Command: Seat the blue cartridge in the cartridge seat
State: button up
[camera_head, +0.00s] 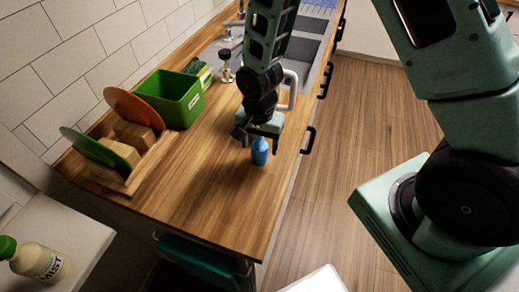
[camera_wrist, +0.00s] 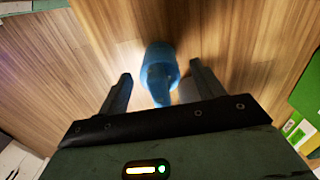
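The blue cartridge (camera_head: 260,152) stands on the wooden counter in the head view, directly below my gripper (camera_head: 257,142). In the wrist view, the blue cartridge (camera_wrist: 158,70) lies between the two fingers of my gripper (camera_wrist: 160,73). My gripper is open and holds nothing. The upper part of the cartridge is partly hidden by my gripper in the head view. I cannot make out a cartridge seat in either view.
The wooden counter (camera_head: 205,180) is clear in front of the cartridge. A green box (camera_head: 178,100) and a rack with an orange plate (camera_head: 133,108) and a green plate (camera_head: 95,146) stand to the left. A sink (camera_head: 300,48) lies behind.

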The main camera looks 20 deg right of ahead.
jog(key=c, duration=1)
jog(key=shift+c, duration=0.2)
